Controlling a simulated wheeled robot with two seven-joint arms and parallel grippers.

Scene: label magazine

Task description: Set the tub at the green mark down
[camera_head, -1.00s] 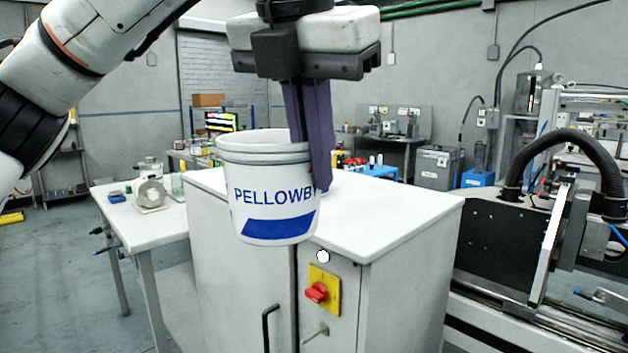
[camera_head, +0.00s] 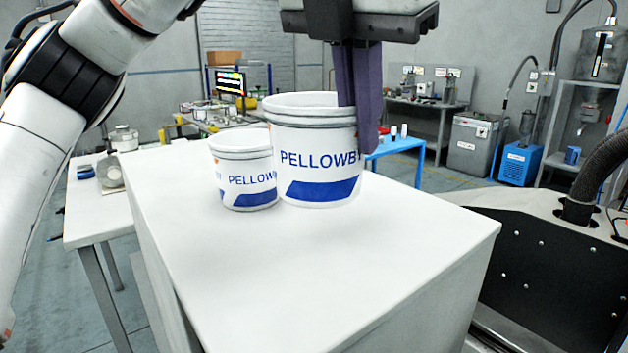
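A white tub (camera_head: 318,160) with a blue "PELLOWBY" label hangs upright over the white cabinet top (camera_head: 330,270). My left gripper (camera_head: 360,125) comes down from above at its right side, its purple fingers shut on the tub's right rim and wall. Whether the tub's base touches the top or hangs a little above it, I cannot tell. A second, similar tub (camera_head: 243,180) stands on the cabinet top, behind and to the left, partly overlapped by the held one. I see no green mark; the tubs may hide it. My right gripper is out of view.
The near and right parts of the cabinet top are bare. A lower white side table (camera_head: 95,215) with small items stands to the left. Black machinery (camera_head: 550,260) with a thick hose adjoins on the right.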

